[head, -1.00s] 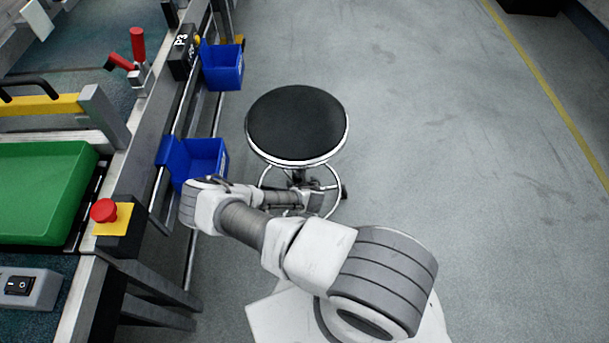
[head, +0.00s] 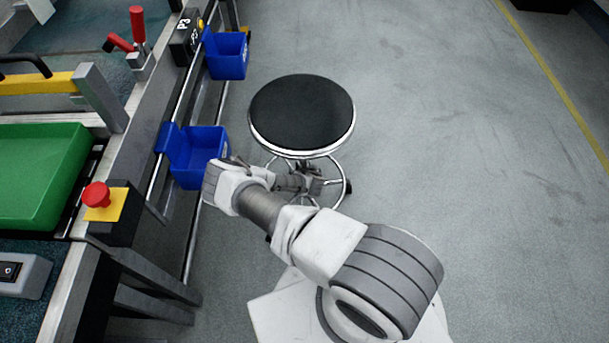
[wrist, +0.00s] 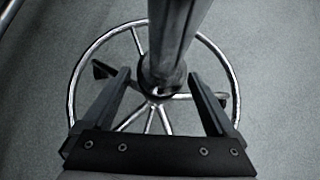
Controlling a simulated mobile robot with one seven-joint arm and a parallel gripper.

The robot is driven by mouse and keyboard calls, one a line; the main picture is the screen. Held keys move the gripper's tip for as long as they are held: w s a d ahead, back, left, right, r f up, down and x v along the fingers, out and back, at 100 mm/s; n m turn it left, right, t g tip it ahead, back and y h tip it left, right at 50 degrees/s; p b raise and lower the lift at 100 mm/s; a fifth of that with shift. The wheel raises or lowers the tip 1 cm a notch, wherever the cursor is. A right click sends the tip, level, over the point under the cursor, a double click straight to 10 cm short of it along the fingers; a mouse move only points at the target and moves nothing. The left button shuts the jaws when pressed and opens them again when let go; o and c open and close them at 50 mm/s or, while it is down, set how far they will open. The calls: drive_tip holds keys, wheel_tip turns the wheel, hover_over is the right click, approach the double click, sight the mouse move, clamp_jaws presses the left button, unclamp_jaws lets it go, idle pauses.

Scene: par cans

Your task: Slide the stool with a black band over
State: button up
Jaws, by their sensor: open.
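The stool has a round black seat (head: 302,113) with a shiny metal rim. Its metal column (wrist: 174,35) and foot ring (wrist: 232,75) show in the wrist view, with a dark collar at the column's lower end. My gripper (wrist: 158,79) is open, with one finger on each side of the column in the picture. I cannot tell whether either finger touches it. In the head view my gripper is low beneath the seat's front edge, small and partly lost against the stool's base.
A workbench runs along the left, with two blue bins (head: 203,152) (head: 228,55) hanging from its rail. A red button (head: 96,195) on a yellow plate and a green tray (head: 35,175) are on it. Grey floor to the stool's right is clear up to a yellow line (head: 556,82).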

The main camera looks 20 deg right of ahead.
drive_tip(key=shift+b+x, duration=0.75)
drive_tip(key=shift+x, duration=1.45)
clamp_jaws()
